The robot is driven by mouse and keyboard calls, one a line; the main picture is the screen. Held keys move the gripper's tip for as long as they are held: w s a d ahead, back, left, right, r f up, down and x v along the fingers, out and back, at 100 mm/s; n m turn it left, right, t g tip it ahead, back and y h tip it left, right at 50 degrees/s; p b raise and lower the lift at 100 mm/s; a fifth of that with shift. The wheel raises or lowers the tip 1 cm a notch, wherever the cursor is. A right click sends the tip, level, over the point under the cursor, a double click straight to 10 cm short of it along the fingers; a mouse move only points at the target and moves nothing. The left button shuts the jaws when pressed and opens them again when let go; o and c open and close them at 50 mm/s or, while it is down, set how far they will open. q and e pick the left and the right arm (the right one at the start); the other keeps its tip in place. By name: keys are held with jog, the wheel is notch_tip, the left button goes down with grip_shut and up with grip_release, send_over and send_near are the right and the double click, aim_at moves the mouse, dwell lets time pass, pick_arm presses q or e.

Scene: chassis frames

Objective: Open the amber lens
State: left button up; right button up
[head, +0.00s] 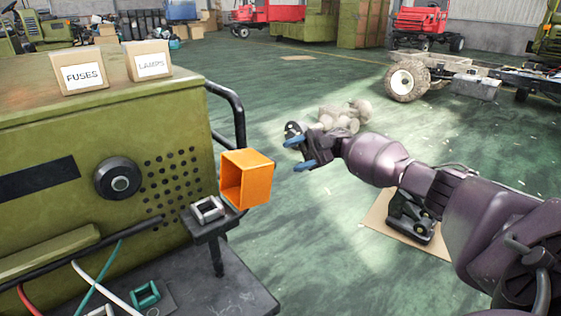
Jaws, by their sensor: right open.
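The amber lens (262,183) is a hollow orange box at the right end of the olive machine. Its open side faces left and towards me, so its inside shows. It stands just right of a small grey frame (207,210) on a dark bracket (212,227); any hinge between them cannot be made out. My right gripper (300,152) is open and empty, with blue finger pads pointing left. In the picture it is up and right of the lens, with a gap between them. My left gripper is not in view.
The olive machine (75,135) with a black knob (118,178) fills the left. A FUSES box (83,87) and a LAMPS box (148,77) stand on top. A black rail (236,112) curves behind the lens. Green floor is open beyond; a vehicle chassis (470,75) stands far right.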

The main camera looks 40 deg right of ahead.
jog(key=d, duration=0.3)
jog(key=shift+d+f+b, duration=0.2)
jog(key=shift+d+b, duration=0.2)
dwell(0.4)
